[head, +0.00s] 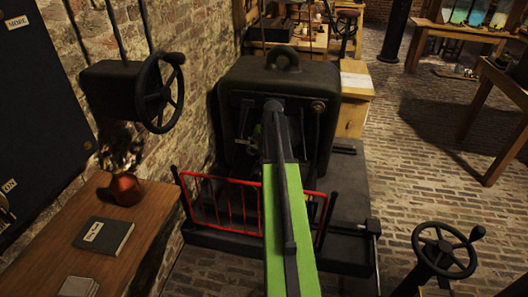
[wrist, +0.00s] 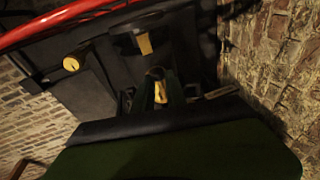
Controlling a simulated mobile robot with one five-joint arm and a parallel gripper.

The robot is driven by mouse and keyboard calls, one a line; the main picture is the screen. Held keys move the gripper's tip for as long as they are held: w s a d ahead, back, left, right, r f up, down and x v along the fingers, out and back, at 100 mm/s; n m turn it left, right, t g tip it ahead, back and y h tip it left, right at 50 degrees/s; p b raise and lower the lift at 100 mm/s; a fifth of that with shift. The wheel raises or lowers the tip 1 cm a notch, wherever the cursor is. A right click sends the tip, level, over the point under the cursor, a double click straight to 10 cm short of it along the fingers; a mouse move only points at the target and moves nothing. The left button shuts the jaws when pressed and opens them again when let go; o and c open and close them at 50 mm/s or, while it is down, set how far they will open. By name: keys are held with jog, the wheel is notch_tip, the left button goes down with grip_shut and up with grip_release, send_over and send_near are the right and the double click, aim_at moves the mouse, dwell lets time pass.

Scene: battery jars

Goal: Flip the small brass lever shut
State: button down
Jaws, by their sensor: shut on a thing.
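My gripper (wrist: 165,88) is close against the dark front of the big machine in the wrist view. Its jaws are shut on a small yellow-brass piece (wrist: 160,92), which looks like the small brass lever; the fingers hide most of it, so its angle is unclear. In the head view my green arm reaches to the dark machine (head: 305,75) and covers the gripper and the lever. A yellow round knob (wrist: 72,64) and a brass-coloured bar (wrist: 222,92) also show on the machine in the wrist view.
A red railing (head: 220,202) stands before the machine; a red bar (wrist: 70,18) crosses the wrist view. A handwheel (head: 160,92) is on the left wall, another (head: 445,250) at lower right. Brick floor is open at right.

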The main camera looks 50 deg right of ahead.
jog(key=shift+s+a+f+t+h+b, duration=0.1)
jog(key=shift+a+f+t+h+b, duration=0.15)
jog(key=shift+f+h+b, duration=0.15)
jog(key=shift+s+a+f+t+h+b, duration=0.1)
jog(key=shift+f+t+h+b, duration=0.2)
jog(key=shift+h+b, duration=0.1)
jog(key=shift+d+r+h, duration=0.1)
jog(key=shift+h, duration=0.2)
jog(key=shift+w, duration=0.1)
jog(key=c, duration=1.5)
grip_release()
jog(key=shift+c, duration=0.2)
jog(key=p+v, duration=1.5)
jog(key=v, duration=0.2)
jog(key=shift+s+r+p, duration=0.15)
jog(key=shift+s+p, duration=0.1)
jog(key=shift+p, duration=0.05)
